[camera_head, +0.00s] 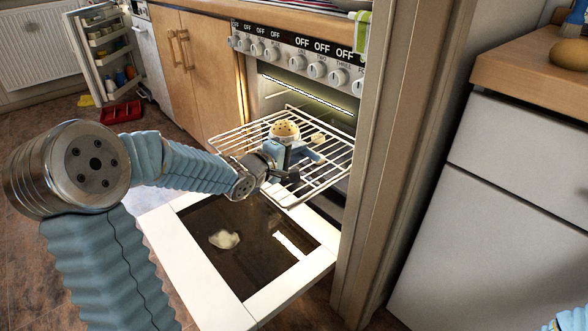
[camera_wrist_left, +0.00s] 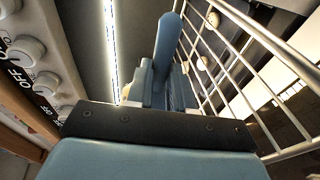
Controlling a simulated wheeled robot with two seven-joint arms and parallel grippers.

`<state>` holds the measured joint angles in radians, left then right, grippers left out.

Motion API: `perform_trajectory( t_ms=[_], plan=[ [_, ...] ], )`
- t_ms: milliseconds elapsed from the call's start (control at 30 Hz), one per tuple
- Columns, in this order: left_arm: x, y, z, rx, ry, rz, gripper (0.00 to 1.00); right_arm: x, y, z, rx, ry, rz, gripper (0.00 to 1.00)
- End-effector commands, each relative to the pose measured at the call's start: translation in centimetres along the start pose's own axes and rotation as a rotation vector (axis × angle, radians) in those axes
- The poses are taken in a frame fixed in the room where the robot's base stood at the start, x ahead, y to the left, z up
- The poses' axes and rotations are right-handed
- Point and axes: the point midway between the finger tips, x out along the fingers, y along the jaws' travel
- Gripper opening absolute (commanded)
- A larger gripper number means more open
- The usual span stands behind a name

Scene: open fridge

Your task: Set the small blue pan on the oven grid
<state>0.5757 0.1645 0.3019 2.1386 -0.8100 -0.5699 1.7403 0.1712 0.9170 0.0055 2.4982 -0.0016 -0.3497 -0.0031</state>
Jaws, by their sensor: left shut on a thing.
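The small blue pan (camera_head: 309,155) is at the oven grid (camera_head: 232,140), low over its wires. Its rounded blue handle (camera_wrist_left: 168,38) sticks up in the left wrist view. A tan, speckled round item (camera_head: 285,129) shows just behind the pan; I cannot tell whether it lies in it. My left gripper (camera_head: 287,160) is shut on the pan. I cannot tell whether the pan touches the wires. The fingers and much of the pan are hidden by the gripper body. My right gripper is not in view.
The oven door (camera_head: 180,250) hangs open below the grid, with a pale lump (camera_head: 224,239) on its glass. A small tan piece (camera_head: 318,138) is on the grid. Knobs line the panel above. A wooden post (camera_head: 385,150) bounds the right; an open fridge stands far left.

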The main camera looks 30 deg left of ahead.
Motion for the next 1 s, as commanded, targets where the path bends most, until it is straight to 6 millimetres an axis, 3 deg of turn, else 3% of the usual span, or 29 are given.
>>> perform_trajectory(
  t_ms=[100, 367, 533, 933, 967, 1000],
  plan=[
    [1.3, -1.6, -1.0, 0.001, 0.000, 0.003, 0.00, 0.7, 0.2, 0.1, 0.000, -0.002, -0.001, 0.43],
    [2.6, -3.1, -2.0, 0.002, 0.000, 0.003, 0.00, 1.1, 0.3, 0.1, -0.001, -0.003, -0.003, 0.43],
    [3.2, -5.8, -2.0, 0.001, -0.001, 0.002, 0.00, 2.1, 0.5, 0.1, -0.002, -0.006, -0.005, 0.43],
    [3.2, -6.3, -2.0, 0.003, 0.000, 0.003, 0.00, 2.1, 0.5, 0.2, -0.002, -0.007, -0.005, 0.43],
    [3.2, -6.4, -2.0, 0.002, 0.000, 0.001, 0.26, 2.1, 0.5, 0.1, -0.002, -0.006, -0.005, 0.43],
    [3.2, -6.3, -2.0, 0.002, 0.000, 0.001, 0.32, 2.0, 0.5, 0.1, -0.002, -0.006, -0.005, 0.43]
  ],
)
